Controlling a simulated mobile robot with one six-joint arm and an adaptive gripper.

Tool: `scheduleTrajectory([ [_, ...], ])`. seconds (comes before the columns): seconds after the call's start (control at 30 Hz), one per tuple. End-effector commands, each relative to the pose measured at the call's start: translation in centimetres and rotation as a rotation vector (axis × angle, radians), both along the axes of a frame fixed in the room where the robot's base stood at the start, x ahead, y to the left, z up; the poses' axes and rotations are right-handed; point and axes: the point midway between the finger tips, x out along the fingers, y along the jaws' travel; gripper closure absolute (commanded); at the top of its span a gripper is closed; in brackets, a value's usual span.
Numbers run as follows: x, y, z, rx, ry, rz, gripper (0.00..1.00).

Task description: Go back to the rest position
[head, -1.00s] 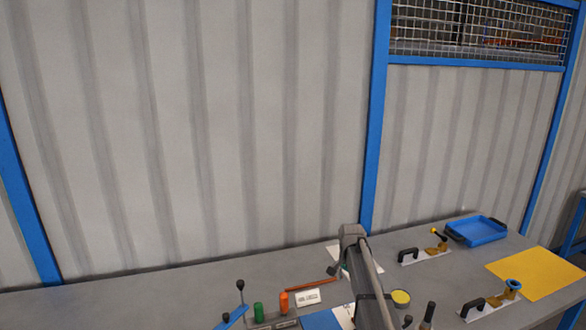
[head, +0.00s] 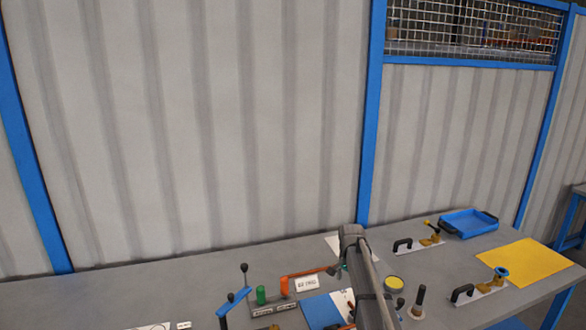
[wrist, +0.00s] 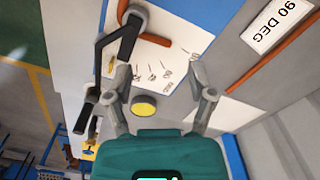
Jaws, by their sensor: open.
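My gripper (wrist: 163,92) shows in the wrist view with its two grey fingers spread apart. Nothing is held between them. Past the fingers lie a white sheet (wrist: 178,92) with tool drawings and a round yellow-topped piece (wrist: 144,106), both apart from the gripper. In the head view my grey arm reaches over the bench (head: 215,262), and I cannot make out the fingers there.
A blue tray (head: 468,228), a yellow mat (head: 528,264) and black-handled clamps (head: 402,244) occupy the bench's right. The far left is mostly clear.

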Motion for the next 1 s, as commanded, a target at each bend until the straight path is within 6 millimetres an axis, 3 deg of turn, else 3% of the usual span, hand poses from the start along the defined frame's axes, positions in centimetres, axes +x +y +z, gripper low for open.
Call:
scheduleTrajectory([
  [0.33, -2.5, 0.2, -0.9, 0.000, 0.000, 0.059, 0.29],
  [0.57, -5.7, 0.4, -2.1, 0.000, 0.000, 0.139, 0.29],
  [0.77, -10.0, 0.7, -3.7, 0.000, 0.000, 0.246, 0.29],
  [1.0, -18.5, 1.1, -6.7, 0.000, 0.001, 0.462, 0.29],
])
